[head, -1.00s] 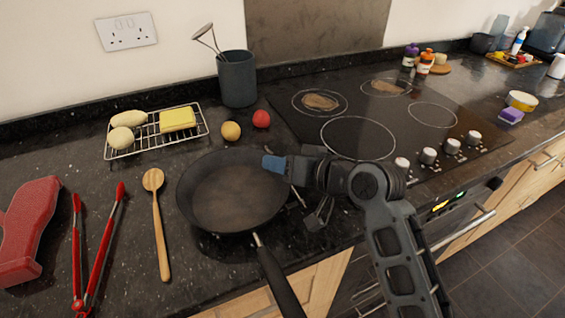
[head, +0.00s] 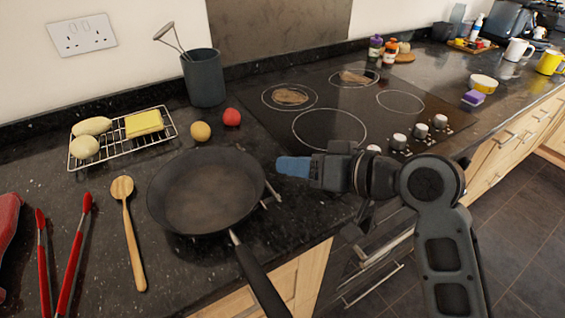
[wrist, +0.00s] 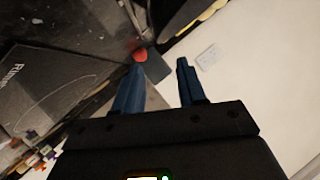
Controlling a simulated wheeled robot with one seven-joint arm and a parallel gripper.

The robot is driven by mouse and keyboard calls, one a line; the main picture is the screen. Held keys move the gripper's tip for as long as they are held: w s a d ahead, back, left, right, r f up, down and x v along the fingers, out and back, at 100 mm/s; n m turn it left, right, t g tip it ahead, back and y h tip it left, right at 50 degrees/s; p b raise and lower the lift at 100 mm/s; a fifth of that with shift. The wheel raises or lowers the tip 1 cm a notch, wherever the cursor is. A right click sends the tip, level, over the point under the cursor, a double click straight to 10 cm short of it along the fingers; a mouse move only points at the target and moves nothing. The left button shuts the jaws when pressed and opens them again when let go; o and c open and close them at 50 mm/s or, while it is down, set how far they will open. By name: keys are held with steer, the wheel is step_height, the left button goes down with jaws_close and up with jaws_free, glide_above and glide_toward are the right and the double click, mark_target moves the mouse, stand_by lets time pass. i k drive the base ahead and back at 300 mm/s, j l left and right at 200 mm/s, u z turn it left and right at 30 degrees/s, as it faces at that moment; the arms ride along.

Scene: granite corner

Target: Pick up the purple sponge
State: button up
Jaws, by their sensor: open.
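The purple sponge (head: 473,97) lies on the dark granite counter at the right in the head view, just right of the hob. It is small, with a paler top, in front of a yellow and white round container. My gripper (head: 279,166) is far to the left of it, above the counter between the frying pan and the hob, its blue fingers pointing left. In the wrist view my gripper (wrist: 160,85) shows two blue fingers apart with nothing between them. I cannot make out the sponge in the wrist view.
A black frying pan (head: 207,190) sits left of my gripper. The black hob (head: 385,128) with knobs lies between gripper and sponge. The yellow and white container (head: 483,84) stands behind the sponge. Mugs (head: 518,50) stand farther right. Spice bottles (head: 390,54) stand behind the hob.

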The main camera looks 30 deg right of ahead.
mark_target(474, 98)
steer(key=z, duration=1.45)
